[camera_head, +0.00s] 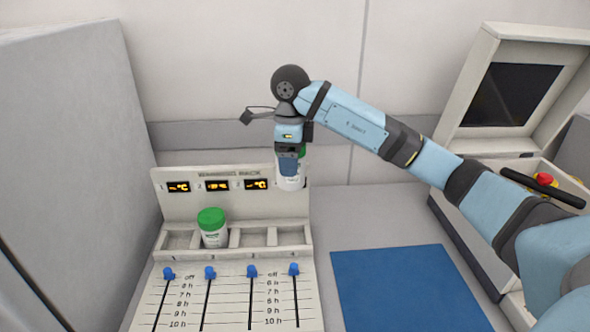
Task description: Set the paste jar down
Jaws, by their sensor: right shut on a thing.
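My right gripper (289,162) is shut on a white paste jar (292,182) with a green lid, which it holds upright. The jar is in front of the right end of the back panel of the warming rack (232,199), above slot 4 and apart from it. The gripper hides part of the lid. A second white jar (214,235) with a green lid stands in slot 2 of the rack. Slots 1, 3 and 4 look empty. My left gripper is not in view.
Three orange displays show on the rack's panel; the held jar covers the panel's right end. Several blue sliders (252,271) line the rack's front. A blue mat (404,289) lies bare to the right. A machine with a raised screen (512,94) stands at the far right.

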